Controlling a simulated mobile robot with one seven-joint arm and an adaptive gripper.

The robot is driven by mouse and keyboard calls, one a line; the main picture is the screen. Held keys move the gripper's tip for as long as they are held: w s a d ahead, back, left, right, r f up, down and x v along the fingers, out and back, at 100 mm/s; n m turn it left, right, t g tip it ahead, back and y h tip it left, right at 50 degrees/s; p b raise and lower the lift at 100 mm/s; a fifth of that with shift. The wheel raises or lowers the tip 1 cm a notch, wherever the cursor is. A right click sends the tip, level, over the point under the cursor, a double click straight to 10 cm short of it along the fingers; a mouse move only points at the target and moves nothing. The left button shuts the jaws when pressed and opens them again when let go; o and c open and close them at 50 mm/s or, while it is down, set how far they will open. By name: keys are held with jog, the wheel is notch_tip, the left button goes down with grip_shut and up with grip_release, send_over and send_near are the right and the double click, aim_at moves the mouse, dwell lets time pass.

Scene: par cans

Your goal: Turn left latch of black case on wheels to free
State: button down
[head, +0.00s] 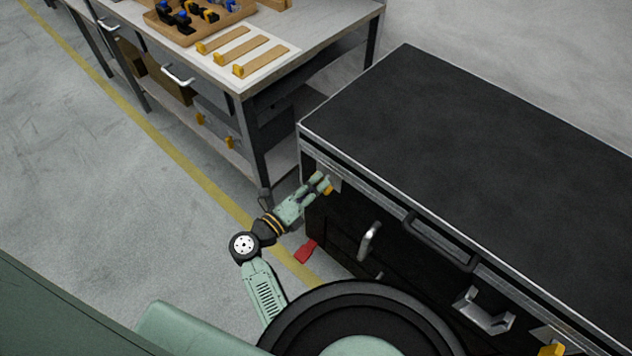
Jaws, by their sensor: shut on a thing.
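The black case (480,120) stands at the right with its lid down. Its left latch (329,189), with a yellow-orange part, is at the left end of the front face, just below the lid edge. My gripper (326,184) reaches it from the left and is shut on it. The fingers hide part of the latch, so its exact angle is unclear. A second latch with a yellow part (552,349) shows at the lower right edge of the picture.
A black handle (440,240) and metal brackets (485,310) stick out from the case front. A workbench (335,45) with wooden pieces stands behind at the left. A red pedal-like piece (306,251) is low by the case. Floor at the left is clear.

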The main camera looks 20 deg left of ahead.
jog(key=n, duration=0.5)
jog(key=shift+f, duration=0.15)
dwell(0.4)
jog(key=c, duration=1.6)
grip_release()
